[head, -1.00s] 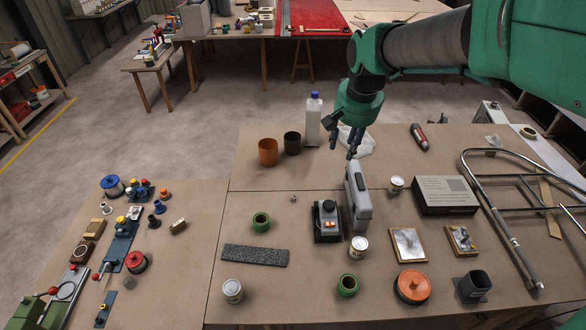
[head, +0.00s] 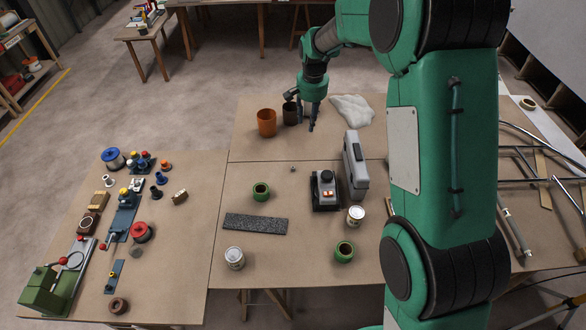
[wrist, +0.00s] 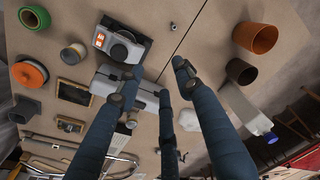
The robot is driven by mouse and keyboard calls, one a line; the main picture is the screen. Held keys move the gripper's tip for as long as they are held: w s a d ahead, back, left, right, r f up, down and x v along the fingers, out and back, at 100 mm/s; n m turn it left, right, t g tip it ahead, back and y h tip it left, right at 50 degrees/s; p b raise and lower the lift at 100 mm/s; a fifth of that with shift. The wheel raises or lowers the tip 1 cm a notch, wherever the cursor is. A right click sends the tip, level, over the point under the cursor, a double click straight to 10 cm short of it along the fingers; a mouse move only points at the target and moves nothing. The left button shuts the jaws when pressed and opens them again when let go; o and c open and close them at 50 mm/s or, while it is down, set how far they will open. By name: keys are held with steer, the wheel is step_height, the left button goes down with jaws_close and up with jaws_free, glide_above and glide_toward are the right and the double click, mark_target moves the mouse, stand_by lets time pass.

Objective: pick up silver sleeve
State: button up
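A small pale, silvery flanged sleeve (head: 109,181) stands on the left table, just below the blue-rimmed spool (head: 113,159); it is the likeliest silver sleeve. My gripper (head: 312,127) is far to its right, over the back of the right table beside the dark brown cup (head: 290,114). In the wrist view the fingers of my gripper (wrist: 157,78) are spread apart with nothing between them. I cannot make out the sleeve in the wrist view.
Blue sleeves (head: 156,190), an orange-topped piece (head: 165,166) and a red spool (head: 141,232) crowd the silver sleeve. An orange cup (head: 266,123), black device (head: 325,190) and grey case (head: 354,165) stand on the right table. Bare tabletop (head: 210,165) lies between.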

steer(key=w+a+f, duration=0.2)
steer(key=w+f, duration=0.1)
steer(key=f, duration=0.6)
steer(key=w+a+f+m+g+p, duration=0.1)
steer(key=w+a+f, duration=0.2)
steer(key=f, duration=0.7)
steer(key=shift+w+a+f+p, duration=0.3)
steer(key=shift+w, duration=0.25)
steer(key=shift+f, duration=0.1)
glide_above(293, 167)
steer(key=shift+f, duration=4.2)
steer(key=shift+f, duration=0.1)
steer(key=shift+f, duration=2.5)
jaws_close()
